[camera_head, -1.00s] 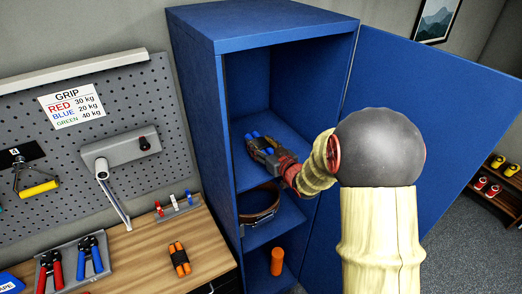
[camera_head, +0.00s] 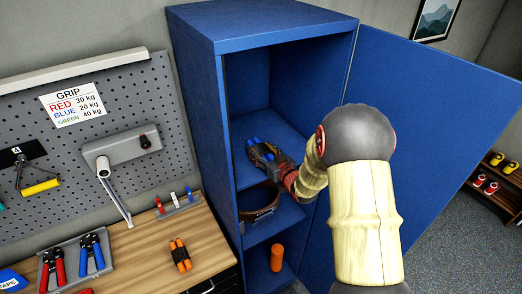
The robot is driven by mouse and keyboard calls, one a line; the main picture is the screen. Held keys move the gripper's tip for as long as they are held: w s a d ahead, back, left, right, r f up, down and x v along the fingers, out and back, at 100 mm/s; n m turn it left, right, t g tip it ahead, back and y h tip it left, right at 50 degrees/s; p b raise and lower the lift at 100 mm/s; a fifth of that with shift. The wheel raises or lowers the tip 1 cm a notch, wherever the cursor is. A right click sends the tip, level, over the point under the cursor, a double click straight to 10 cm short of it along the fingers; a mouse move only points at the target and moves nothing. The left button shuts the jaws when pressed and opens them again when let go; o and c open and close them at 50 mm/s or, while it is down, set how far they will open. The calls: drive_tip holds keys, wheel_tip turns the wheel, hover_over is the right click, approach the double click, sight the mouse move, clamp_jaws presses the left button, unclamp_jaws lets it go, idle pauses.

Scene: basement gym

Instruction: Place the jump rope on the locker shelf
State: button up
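I cannot tell whether the rope touches a shelf. A second bundle with orange handles (camera_head: 180,255) lies on the wooden bench.
A brown belt (camera_head: 262,212) lies coiled on the shelf below my gripper. An orange cylinder (camera_head: 277,257) stands in the lower compartment. The locker door (camera_head: 440,110) is open to the right. Hand grips (camera_head: 91,255) sit on the bench at left.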

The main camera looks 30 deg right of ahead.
drive_tip(key=o, duration=0.4)
drive_tip(key=shift+o, duration=0.2)
drive_tip(key=shift+r, duration=0.1)
drive_tip(key=shift+s+r, duration=0.1)
drive_tip(key=shift+s, duration=0.1)
drive_tip(key=s+r+b, duration=0.2)
drive_tip(key=s, duration=0.9)
drive_tip(key=s+a+r+m+g+h, duration=0.1)
drive_tip(key=s+a+r+g+h, duration=0.35)
drive_tip(key=r, duration=0.35)
drive_tip(key=s+a+r+g+y, duration=0.1)
drive_tip(key=s+a+g+y, duration=0.1)
drive_tip(key=s+a, duration=0.5)
drive_tip(key=s+a+r+g+y, duration=0.1)
drive_tip(key=s+a+g, duration=0.3)
drive_tip(key=s, duration=1)
drive_tip(key=a+y, duration=0.1)
drive_tip(key=a, duration=0.2)
drive_tip(key=shift+s+r+n, duration=0.25)
drive_tip(key=shift+n, duration=0.05)
drive_tip(key=shift+f, duration=0.1)
